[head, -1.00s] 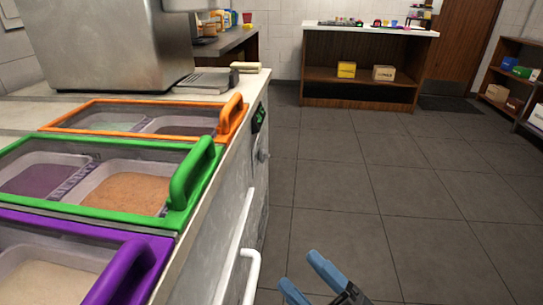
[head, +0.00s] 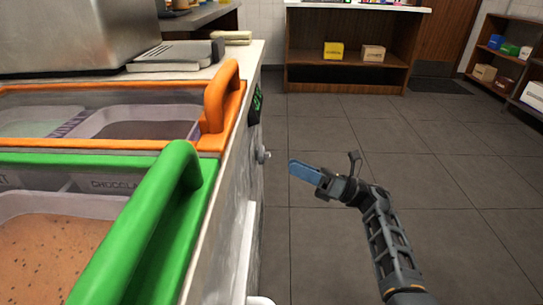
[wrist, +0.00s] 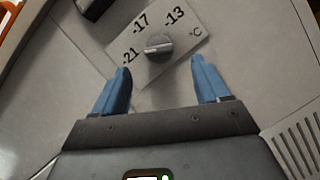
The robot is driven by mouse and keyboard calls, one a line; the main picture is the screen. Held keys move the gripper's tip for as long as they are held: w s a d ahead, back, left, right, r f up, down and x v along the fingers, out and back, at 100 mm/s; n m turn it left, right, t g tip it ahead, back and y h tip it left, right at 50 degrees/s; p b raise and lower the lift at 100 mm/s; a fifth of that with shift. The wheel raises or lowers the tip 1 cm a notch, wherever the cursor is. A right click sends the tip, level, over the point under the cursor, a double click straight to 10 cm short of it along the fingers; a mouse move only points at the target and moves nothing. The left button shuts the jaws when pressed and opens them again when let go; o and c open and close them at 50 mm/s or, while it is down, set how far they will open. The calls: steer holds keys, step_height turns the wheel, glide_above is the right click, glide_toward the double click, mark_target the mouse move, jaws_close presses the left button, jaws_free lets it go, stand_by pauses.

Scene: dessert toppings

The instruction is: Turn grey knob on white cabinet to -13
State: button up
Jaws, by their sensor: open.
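The grey knob (wrist: 158,47) sits on a light dial plate (wrist: 180,18) marked -21, -17, -13 and °C in the wrist view. Its pointer is too small to read surely. In the head view the knob (head: 262,155) sticks out from the side face of the white cabinet (head: 226,205). My gripper (wrist: 160,68) is open and empty, with its blue fingers to either side below the knob, apart from it. In the head view my gripper (head: 293,168) points left at the knob across a small gap.
A green-framed lid (head: 150,220) and an orange-framed lid (head: 222,98) cover topping bins on the cabinet top. A dark display (head: 256,103) is above the knob. The tiled floor (head: 330,130) to the right is clear. A wooden counter (head: 300,65) stands at the back.

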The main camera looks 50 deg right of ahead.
mark_target(263, 155)
steer(key=x, duration=0.7)
steer(key=shift+b, duration=0.35)
steer(key=shift+w+a+r, duration=0.1)
steer(key=shift+a, duration=0.05)
steer(key=shift+c, duration=0.4)
steer(key=c, duration=1)
